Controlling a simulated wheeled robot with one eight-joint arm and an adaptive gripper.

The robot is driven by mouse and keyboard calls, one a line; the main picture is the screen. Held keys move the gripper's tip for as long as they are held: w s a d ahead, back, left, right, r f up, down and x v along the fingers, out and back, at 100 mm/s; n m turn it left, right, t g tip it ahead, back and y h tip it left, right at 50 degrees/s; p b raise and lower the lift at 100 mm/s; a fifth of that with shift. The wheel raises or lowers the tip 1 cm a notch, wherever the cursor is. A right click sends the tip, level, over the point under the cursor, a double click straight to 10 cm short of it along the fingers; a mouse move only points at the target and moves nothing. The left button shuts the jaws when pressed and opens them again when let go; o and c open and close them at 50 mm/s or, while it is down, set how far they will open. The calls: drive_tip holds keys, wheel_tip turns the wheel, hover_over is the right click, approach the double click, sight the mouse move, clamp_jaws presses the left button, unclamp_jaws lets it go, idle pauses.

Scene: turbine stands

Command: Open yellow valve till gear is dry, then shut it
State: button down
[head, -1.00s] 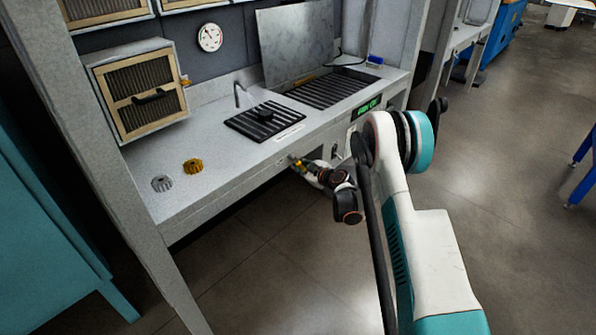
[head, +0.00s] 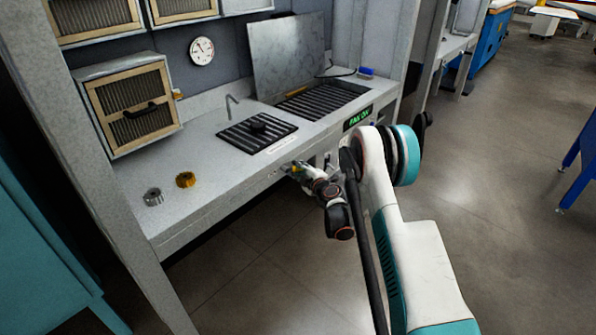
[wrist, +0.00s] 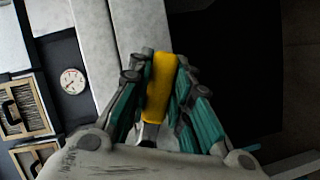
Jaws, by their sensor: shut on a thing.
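My gripper (wrist: 158,95) is shut on the yellow valve handle (wrist: 160,88), which lies between the fingers in the wrist view. In the head view my gripper (head: 292,170) is at the front edge of the bench, below the slotted grate, and mostly covers the valve. A dark round gear-like piece (head: 257,126) sits on the black slotted grate (head: 235,137), near the thin bent spout (head: 232,105). I cannot tell whether it is wet or dry. A silver gear (head: 153,197) and a golden gear (head: 186,180) lie on the bench at the left.
A green lit sign (head: 357,117) reading "FAN ON" is on the bench front. A round gauge (head: 202,51) hangs on the back wall. A framed filter box (head: 130,108) stands at the left, and a larger slotted grate (head: 322,97) lies at the right.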

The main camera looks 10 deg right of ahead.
idle(0.4)
drive_tip(key=c, duration=1.4)
unclamp_jaws()
drive_tip(key=shift+c, duration=0.2)
drive_tip(key=v, duration=0.8)
drive_tip(key=shift+f, duration=0.1)
